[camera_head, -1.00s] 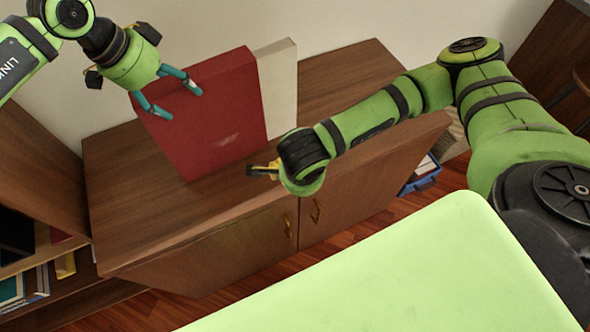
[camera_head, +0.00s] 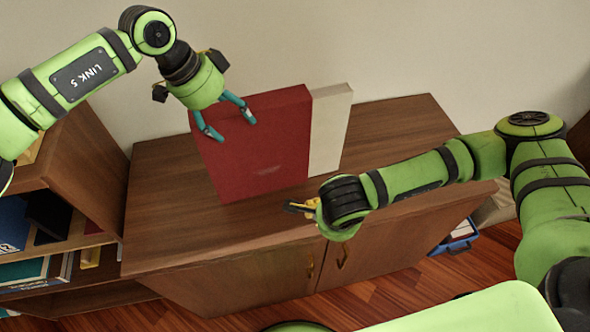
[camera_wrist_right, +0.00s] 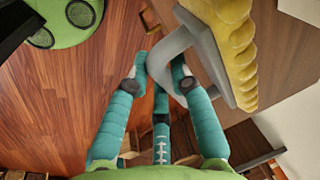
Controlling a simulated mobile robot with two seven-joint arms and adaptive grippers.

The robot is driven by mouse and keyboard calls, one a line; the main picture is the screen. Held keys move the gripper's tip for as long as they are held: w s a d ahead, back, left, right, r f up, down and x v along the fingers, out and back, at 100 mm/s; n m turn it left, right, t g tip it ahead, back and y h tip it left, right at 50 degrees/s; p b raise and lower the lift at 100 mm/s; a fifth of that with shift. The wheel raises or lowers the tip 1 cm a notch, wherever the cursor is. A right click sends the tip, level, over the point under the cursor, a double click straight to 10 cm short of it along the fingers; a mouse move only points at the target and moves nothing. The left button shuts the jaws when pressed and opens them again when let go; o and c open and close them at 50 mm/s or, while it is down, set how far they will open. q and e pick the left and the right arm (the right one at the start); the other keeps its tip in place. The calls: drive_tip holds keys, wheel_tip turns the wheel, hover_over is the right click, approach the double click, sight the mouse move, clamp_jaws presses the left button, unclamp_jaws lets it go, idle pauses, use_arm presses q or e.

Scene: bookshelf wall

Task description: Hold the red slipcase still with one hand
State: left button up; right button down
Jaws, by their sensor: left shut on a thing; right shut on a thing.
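The red slipcase (camera_head: 265,155) stands upright on the wooden cabinet top in the head view. My left gripper (camera_head: 233,128) comes down from above at its upper left corner, with its teal fingers on either side, shut on it. My right gripper (camera_head: 318,206) is in front of the slipcase's lower right part, apart from it. In the right wrist view, my right gripper (camera_wrist_right: 160,75) is shut on the curved grey handle of a brush (camera_wrist_right: 228,45) with a yellow fuzzy head. The brush is small and mostly hidden in the head view.
A cream block (camera_head: 331,128) stands upright against the slipcase's right side. The cabinet top (camera_head: 165,220) is bare to the left and right. Shelves with books (camera_head: 40,270) stand at the left. A blue bin (camera_head: 457,238) is on the floor at right.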

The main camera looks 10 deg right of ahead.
drive_tip(key=s+a+r+n+g+y, duration=0.15)
drive_tip(key=a+y, duration=0.25)
drive_tip(key=a, duration=0.4)
drive_tip(key=s+a+n+g+y, duration=0.1)
drive_tip(key=s+a+g+y, duration=0.15)
drive_tip(key=a+y, duration=0.35)
drive_tip(key=w+r+m+t+y, duration=0.1)
drive_tip(key=w+r+m+y, duration=0.1)
drive_tip(key=w, duration=0.4)
drive_tip(key=w+r+m+t+y, duration=0.2)
drive_tip(key=w+r+y, duration=0.2)
drive_tip(key=w, duration=0.3)
drive_tip(key=shift+w+a+r+m+t+y, duration=0.15)
drive_tip(key=shift+a+r+m+t+y, duration=0.15)
drive_tip(key=shift+y, duration=0.5)
drive_tip(key=shift+w+a, duration=0.15)
drive_tip(key=shift+w, duration=0.6)
drive_tip(key=shift+f, duration=0.1)
